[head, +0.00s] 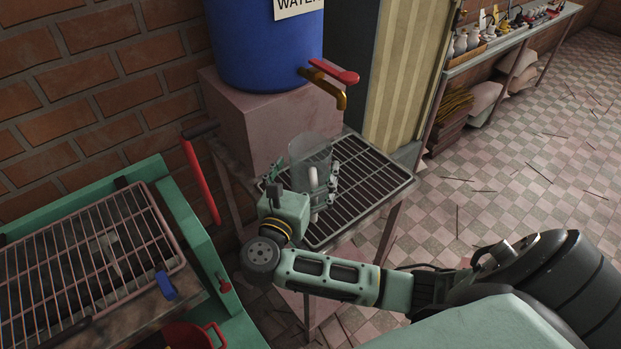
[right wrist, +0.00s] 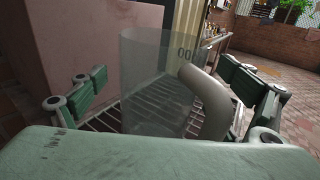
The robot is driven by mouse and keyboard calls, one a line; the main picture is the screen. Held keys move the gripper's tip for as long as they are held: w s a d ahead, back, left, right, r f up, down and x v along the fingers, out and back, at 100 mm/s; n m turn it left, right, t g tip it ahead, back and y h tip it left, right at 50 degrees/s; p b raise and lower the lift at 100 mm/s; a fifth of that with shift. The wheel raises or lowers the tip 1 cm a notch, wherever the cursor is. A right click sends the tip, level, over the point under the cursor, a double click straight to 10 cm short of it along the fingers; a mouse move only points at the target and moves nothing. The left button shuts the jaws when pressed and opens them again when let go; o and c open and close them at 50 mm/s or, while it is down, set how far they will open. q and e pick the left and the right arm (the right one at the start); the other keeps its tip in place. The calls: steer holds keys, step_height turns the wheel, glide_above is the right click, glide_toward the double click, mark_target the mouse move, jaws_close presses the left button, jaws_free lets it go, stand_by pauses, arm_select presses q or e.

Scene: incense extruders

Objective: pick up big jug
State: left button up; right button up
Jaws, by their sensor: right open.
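The big jug (head: 308,152) is a clear, see-through vessel with a pale handle. It stands upright on the slatted rack below the water barrel's tap. My right gripper (head: 311,192) is at the jug, on its near side, with its fingers partly hidden by the wrist. In the right wrist view the jug (right wrist: 155,85) stands between the spread green fingers, its handle (right wrist: 205,100) towards the right finger. The gripper is open, and gaps show between fingers and jug. My left gripper is not in view.
A blue water barrel (head: 265,45) with a red-handled brass tap (head: 332,82) stands on a pinkish block (head: 240,120) behind the rack (head: 375,180). A green frame with a wire grid (head: 85,260) is at left. A shelf with small items (head: 500,45) stands far right. The tiled floor at right is mostly clear.

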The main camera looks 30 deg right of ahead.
steer(key=shift+a, duration=0.1)
steer(key=shift+c, duration=0.5)
steer(key=c, duration=1.6)
steer(key=shift+r, duration=0.1)
steer(key=shift+c, duration=0.2)
